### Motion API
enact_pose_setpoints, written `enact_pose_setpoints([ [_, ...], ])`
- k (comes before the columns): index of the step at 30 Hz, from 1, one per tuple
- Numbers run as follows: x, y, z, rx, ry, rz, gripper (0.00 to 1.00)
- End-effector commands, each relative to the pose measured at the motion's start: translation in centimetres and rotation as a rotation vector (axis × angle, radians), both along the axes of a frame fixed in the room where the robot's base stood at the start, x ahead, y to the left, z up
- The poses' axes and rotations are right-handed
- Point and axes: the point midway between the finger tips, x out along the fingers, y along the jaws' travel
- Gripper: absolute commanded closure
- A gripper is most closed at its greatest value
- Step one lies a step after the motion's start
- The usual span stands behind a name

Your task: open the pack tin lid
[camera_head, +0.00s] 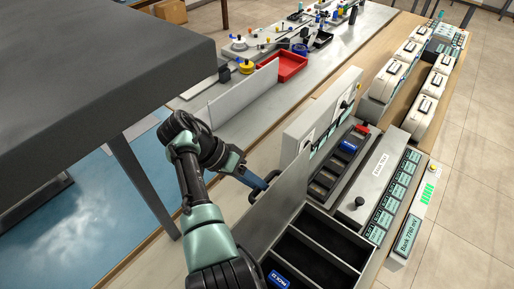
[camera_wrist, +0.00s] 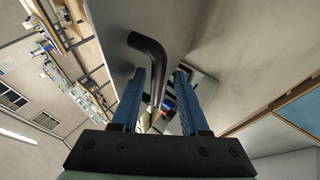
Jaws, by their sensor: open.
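The pack tin (camera_head: 322,240) is a dark box with long compartments at the lower middle of the head view. A blue labelled block (camera_head: 279,280) lies in its near compartment. Its lid (camera_head: 277,212) appears as a light grey panel standing roughly upright along the tin's left side, so the inside shows. My gripper (camera_head: 268,180) is at the lid's upper left, on the side away from the compartments. In the wrist view my gripper (camera_wrist: 158,85) is open, with blue fingers either side of the lower end of a bent black handle (camera_wrist: 149,50). I cannot tell whether they touch it.
A slotted tray (camera_head: 327,178) with a blue item and a labelled grey box (camera_head: 375,172) with a black knob stand behind the tin. Several white devices (camera_head: 388,80) line the right bench. A red tray (camera_head: 290,65) sits on the far bench. A dark tabletop (camera_head: 100,60) overhangs the left.

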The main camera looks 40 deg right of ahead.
Motion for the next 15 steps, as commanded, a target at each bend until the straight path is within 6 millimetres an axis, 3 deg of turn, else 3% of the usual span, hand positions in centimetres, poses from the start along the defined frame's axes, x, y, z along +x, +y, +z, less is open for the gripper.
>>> enact_pose_setpoints([
  [15,2.9,3.5,5.4,0.003,0.001,0.001,0.55],
])
